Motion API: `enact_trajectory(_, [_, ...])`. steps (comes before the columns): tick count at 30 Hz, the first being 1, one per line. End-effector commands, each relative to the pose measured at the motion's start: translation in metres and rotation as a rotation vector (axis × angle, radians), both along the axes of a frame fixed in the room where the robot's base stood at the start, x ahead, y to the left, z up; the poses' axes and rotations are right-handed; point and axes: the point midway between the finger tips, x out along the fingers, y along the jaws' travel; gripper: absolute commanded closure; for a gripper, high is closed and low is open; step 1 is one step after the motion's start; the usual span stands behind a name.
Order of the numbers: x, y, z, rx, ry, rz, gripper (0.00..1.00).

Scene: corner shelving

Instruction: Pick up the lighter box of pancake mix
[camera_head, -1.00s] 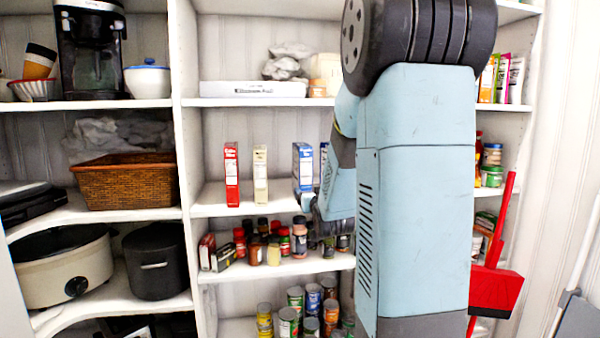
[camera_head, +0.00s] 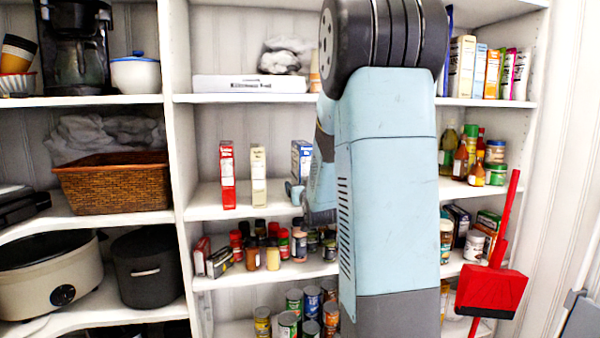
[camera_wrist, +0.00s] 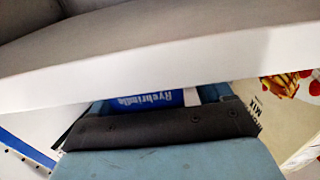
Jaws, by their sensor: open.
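The cream, lighter box (camera_head: 258,176) stands upright on the middle shelf. A red box (camera_head: 227,175) stands to its left and a blue-and-white box (camera_head: 300,160) to its right, partly hidden by my arm. My gripper (camera_head: 295,190) is in front of the blue-and-white box's lower part, right of the cream box and apart from it. The wrist view shows my gripper (camera_wrist: 155,100) open, with a blue printed surface (camera_wrist: 150,99) beyond it. A cream box (camera_wrist: 285,115) with "MIX" and fruit printed on it is at the right there.
A white shelf edge (camera_wrist: 160,45) crosses close above my gripper in the wrist view. Spice jars (camera_head: 273,250) crowd the shelf below. A wicker basket (camera_head: 115,183) is on the left. A red dustpan (camera_head: 492,290) hangs at the right.

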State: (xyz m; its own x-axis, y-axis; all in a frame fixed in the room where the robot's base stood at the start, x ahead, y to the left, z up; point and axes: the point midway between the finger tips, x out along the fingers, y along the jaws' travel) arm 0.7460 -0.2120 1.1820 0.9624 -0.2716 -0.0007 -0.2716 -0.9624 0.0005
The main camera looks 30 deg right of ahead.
Motion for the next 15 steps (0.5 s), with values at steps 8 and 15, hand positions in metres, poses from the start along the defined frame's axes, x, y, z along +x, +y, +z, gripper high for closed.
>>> enact_trajectory(8, [-0.0012, -0.0035, -0.0001, 0.0, 0.0, -0.005, 0.41])
enact_trajectory(15, [-0.0014, -0.004, -0.0001, 0.0, 0.0, -0.006, 0.64])
